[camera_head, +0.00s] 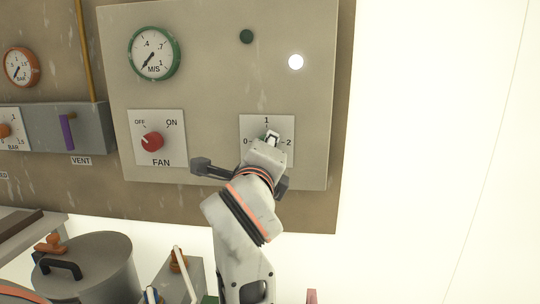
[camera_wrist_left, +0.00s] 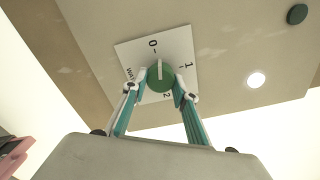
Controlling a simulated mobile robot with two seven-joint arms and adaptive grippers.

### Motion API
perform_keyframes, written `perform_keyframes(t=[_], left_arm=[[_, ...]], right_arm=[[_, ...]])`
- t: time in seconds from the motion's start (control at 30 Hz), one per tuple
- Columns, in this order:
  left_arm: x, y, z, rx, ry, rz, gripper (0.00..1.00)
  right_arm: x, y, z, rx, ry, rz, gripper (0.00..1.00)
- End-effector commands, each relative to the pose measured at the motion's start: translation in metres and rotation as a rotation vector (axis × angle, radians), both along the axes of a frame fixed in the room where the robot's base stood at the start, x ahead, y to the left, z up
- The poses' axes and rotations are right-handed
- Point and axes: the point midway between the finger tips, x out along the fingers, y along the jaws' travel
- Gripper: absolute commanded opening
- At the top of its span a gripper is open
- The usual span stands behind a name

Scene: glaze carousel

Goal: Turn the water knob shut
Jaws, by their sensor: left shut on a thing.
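The water knob (camera_wrist_left: 159,79) is green with a white pointer line. It sits on a white plate (camera_wrist_left: 130,58) marked 0, 1 and 2. In the left wrist view the pointer line points close to the 0 mark, seemingly a little to its 1 side. My left gripper (camera_wrist_left: 160,84) is shut on the knob, one finger on each side. In the head view the plate (camera_head: 249,122) is partly covered by my left gripper (camera_head: 272,138), which hides the knob there. My right gripper is not in view.
The panel (camera_head: 215,100) also holds a red fan knob (camera_head: 152,141), a green-rimmed gauge (camera_head: 154,53) and a lit white lamp (camera_head: 296,62). A purple lever (camera_head: 67,132) is at the left. A lidded pot (camera_head: 95,270) stands below. The right side is clear.

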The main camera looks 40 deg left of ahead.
Motion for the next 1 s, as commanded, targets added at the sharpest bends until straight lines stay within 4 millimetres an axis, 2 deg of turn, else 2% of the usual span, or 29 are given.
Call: perform_keyframes(t=[0.03,0.4,0.97,1.0], left_arm=[[0.0014,-0.0002,-0.0046,-0.031,-0.012,0.0,0.07],[0.0008,-0.0004,-0.0016,-0.163,-0.096,-0.001,0.07],[0.0002,-0.0003,0.0002,-0.184,-0.11,0.0,0.07],[0.0002,-0.0003,0.0002,-0.184,-0.11,0.0,0.38]], right_arm=[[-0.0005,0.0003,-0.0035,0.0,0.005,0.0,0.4],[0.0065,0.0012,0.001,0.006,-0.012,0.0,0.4],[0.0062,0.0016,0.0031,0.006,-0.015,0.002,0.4],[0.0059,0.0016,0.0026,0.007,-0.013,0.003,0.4]])
